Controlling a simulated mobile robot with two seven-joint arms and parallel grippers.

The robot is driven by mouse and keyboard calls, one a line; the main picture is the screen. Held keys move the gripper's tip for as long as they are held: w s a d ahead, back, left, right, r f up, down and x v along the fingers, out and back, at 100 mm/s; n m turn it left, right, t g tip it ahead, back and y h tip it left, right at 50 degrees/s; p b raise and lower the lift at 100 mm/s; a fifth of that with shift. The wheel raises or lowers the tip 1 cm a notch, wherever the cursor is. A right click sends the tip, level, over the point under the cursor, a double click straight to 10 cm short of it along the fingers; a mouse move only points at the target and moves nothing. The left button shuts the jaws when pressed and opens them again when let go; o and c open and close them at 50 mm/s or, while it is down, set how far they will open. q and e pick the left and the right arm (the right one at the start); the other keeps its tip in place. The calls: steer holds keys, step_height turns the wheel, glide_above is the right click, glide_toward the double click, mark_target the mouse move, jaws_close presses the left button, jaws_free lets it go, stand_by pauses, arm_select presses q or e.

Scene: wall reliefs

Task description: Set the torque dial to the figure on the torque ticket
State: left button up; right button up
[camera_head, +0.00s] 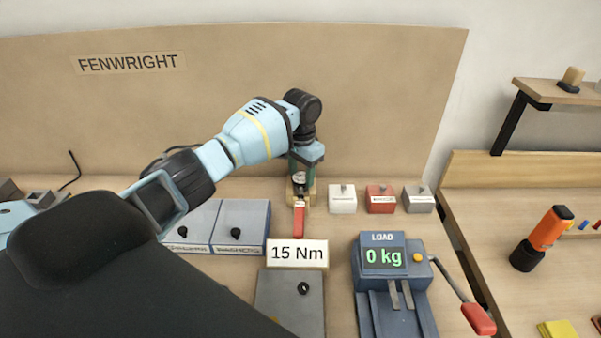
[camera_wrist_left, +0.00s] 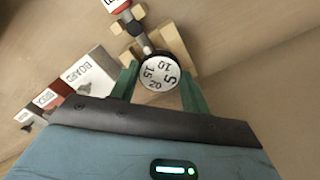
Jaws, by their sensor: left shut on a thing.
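The torque ticket (camera_head: 297,254) is a white card that reads 15 Nm. The torque dial (camera_head: 299,178) is a round white face on a wrench in a wooden cradle, with a red handle (camera_head: 299,221) towards me. In the left wrist view the dial (camera_wrist_left: 160,73) shows 5, 10, 15 and 20. I cannot make out which figure is set. My left gripper (camera_head: 303,163) reaches down over the dial from behind. In the left wrist view its green fingers (camera_wrist_left: 160,84) are shut on the dial from both sides. My right gripper is out of view.
White, red and grey boxes (camera_head: 381,199) stand right of the dial. A load gauge (camera_head: 384,256) reading 0 kg, with a red-handled lever (camera_head: 478,318), stands front right. Blue-grey boxes (camera_head: 241,222) are at left. The FENWRIGHT board (camera_head: 380,100) rises behind.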

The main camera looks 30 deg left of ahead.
mark_target(301, 178)
arm_select(q)
steer(key=shift+m, duration=0.6)
steer(key=o, duration=1)
steer(key=shift+r, duration=3.95)
